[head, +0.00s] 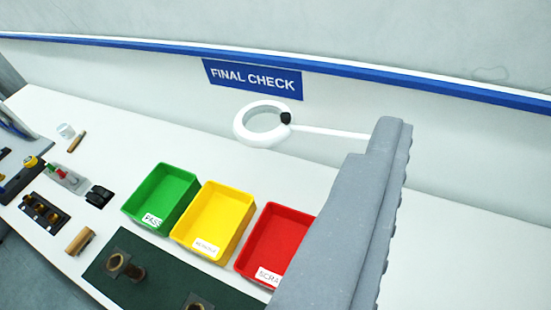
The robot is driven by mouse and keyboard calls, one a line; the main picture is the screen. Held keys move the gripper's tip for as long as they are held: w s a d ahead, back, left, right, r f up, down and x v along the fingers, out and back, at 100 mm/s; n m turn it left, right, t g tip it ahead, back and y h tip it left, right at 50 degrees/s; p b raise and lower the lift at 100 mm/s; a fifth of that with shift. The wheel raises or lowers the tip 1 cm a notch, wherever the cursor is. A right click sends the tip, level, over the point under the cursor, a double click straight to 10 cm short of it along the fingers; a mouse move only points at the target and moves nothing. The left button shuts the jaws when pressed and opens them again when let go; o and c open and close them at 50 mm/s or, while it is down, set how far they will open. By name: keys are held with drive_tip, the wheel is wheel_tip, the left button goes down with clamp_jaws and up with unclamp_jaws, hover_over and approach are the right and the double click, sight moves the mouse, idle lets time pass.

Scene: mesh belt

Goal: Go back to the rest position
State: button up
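My gripper (392,130) shows as a grey jaw with a ribbed right edge, rising from the bottom right of the head view. Its tip is in front of the white bench and back wall. Only one jaw shows clearly, so I cannot tell whether it is open or shut. I see nothing held at the visible tip. The jaw hides the right side of the red tray (274,240). A green tray (163,195) and a yellow tray (213,216) stand left of it. All three trays look empty.
A white ring lamp (240,128) on an arm stands behind the trays, below the FINAL CHECK sign (252,80). A dark green mat (160,270) with brass-and-brown parts lies in front. Small tools and fittings lie at left. The bench right of the jaw is bare.

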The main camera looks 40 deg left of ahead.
drive_tip(key=shift+s+a+r, duration=0.1)
drive_tip(key=shift+s+r, duration=0.1)
drive_tip(key=shift+f, duration=0.1)
wheel_tip(320, 180, down, 9)
drive_tip(key=b, duration=0.8)
drive_tip(key=shift+r+b, duration=0.2)
drive_tip(key=shift+b, duration=0.2)
